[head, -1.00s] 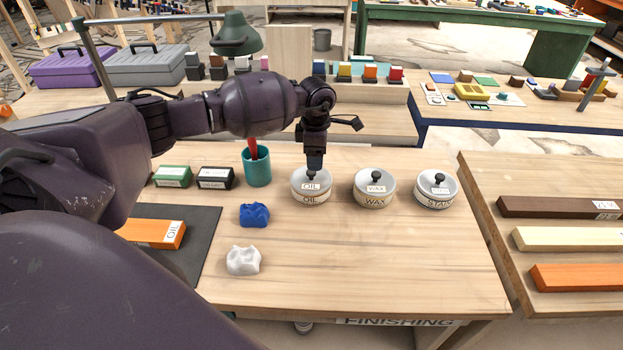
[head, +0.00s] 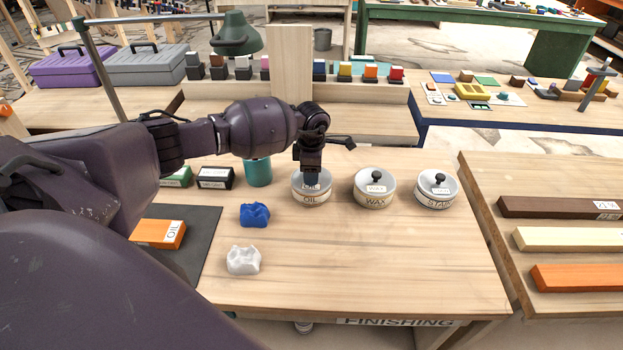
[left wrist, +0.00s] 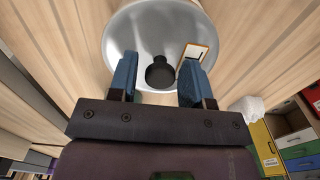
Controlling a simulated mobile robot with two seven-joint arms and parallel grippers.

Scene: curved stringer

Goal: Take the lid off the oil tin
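The oil tin (head: 311,199) stands upright on the wooden bench, with its pale lid (head: 325,184) on. The lid also shows in the left wrist view (left wrist: 150,35), with a dark round knob (left wrist: 159,72) and a small label (left wrist: 194,52). My left gripper (head: 311,183) points straight down over the lid. In the left wrist view its two blue fingers (left wrist: 158,82) are apart, one on each side of the knob, with gaps between. The fingers hide the knob in the head view. My right gripper is not in view.
The wax tin (head: 375,200) and stain tin (head: 436,202) stand to the right, both lidded. A teal cup (head: 258,172) stands close on the left. A blue lump (head: 254,214) and a white lump (head: 243,260) lie in front. The front right of the bench is clear.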

